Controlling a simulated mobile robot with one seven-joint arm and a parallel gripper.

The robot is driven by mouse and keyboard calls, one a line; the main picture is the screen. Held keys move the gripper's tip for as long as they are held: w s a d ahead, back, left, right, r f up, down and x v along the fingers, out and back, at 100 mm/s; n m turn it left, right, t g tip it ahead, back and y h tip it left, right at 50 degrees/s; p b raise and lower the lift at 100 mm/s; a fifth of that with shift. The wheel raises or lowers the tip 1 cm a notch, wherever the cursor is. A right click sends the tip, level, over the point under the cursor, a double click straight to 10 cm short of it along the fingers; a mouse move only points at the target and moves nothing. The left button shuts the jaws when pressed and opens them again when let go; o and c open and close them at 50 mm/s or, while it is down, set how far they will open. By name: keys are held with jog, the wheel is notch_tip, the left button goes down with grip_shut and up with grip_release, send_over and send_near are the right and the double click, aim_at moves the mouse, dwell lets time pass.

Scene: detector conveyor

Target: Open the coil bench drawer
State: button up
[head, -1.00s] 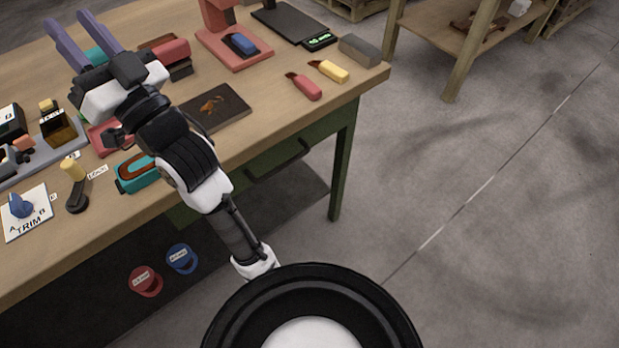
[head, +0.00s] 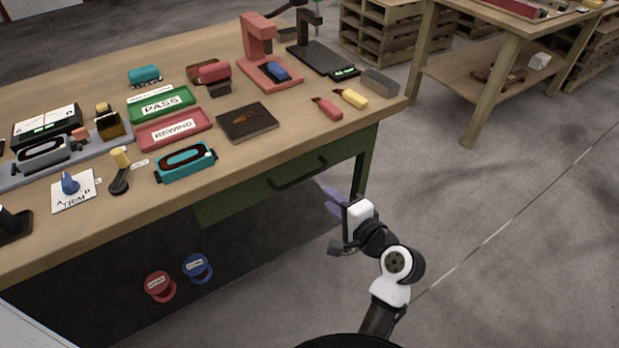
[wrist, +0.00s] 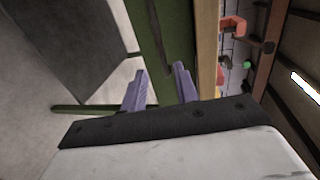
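The coil bench drawer (head: 240,201) is a green front under the wooden bench top. It looks shut, with a dark bar handle (head: 298,174) across it. In the wrist view the green drawer front (wrist: 148,40) and part of its dark handle (wrist: 163,45) show ahead of the fingers. My gripper (head: 335,203) is to the right of and below the handle, in front of the bench's right end, apart from the handle. Its two purple fingers are spread with a gap between them in the wrist view (wrist: 160,88), and nothing is between them.
The bench top (head: 250,150) holds a green PASS tray (head: 160,104), a red REWIND tray (head: 172,129), a teal coil (head: 185,162) and tools. A green bench leg (head: 361,175) stands behind my gripper.

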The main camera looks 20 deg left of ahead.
aim_at(307, 178)
jog(key=p+x, duration=0.1)
jog(key=x, duration=1.1)
jog(key=shift+r+p, duration=0.1)
jog(key=shift+p, duration=0.2)
grip_shut()
